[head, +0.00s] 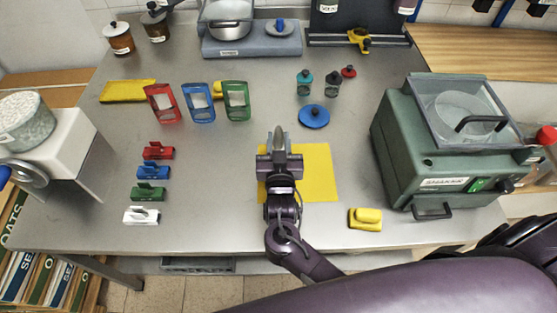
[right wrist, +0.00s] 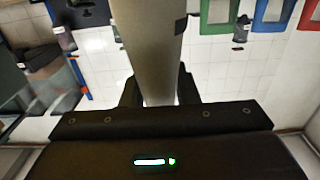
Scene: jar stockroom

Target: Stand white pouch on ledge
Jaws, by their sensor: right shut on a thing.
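My right gripper (head: 280,158) is above the yellow mat (head: 320,172) in the middle of the table, its jaws pointing away from me. It is shut on a pale grey-white thing, which I take to be the white pouch (head: 281,138); it shows nearly edge-on in the head view. In the right wrist view the pouch (right wrist: 150,45) rises between the two fingers, and its far end is cut off by the frame. I cannot tell for sure which surface is the ledge. My left gripper is not in view.
Red (head: 164,103), blue (head: 198,103) and green (head: 236,101) window-framed pouches stand beyond, to the left. Small clips, including a white one (head: 141,216), line the left. A green shaker machine (head: 440,150) stands right. A yellow block (head: 365,218) lies near the front edge.

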